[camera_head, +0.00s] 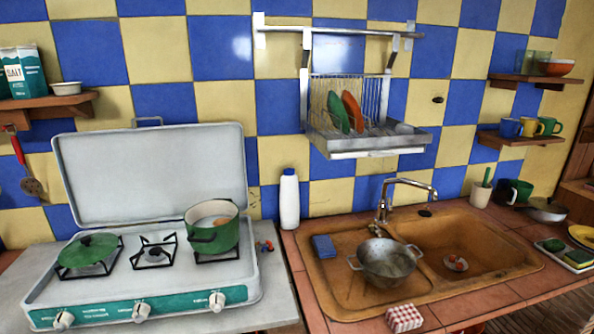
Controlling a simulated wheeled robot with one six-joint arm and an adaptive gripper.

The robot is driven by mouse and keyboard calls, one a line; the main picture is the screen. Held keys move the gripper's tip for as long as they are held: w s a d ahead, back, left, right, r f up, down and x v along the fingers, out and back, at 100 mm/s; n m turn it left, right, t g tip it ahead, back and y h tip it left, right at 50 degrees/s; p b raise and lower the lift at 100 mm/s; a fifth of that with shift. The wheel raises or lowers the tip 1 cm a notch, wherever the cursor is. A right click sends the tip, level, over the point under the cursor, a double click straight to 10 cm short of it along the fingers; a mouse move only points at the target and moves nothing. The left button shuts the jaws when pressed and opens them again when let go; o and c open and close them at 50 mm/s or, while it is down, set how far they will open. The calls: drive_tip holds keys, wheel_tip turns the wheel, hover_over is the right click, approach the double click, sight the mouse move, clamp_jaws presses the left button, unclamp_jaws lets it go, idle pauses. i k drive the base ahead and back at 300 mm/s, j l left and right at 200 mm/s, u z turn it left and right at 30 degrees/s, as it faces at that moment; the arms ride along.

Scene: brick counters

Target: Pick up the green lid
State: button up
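The green lid (87,249) lies on the left burner of the white camping stove (185,285). It is round and dark green, with a small knob on top. No pot shows under it; it seems to rest on the burner's black grate. A green pot (212,238) stands on the right burner, open, with something orange and pale inside. My gripper is not in view.
The stove's raised white back panel (155,175) stands behind the burners. The middle burner (153,253) is bare. A white bottle (289,200) stands right of the stove. A metal colander (386,262) sits at the sink (465,245). A dish rack (370,142) hangs above.

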sight(88, 250)
drive_tip(key=u, duration=1.3)
drive_tip(key=k+j+z, duration=0.1)
drive_tip(key=k+j, duration=0.2)
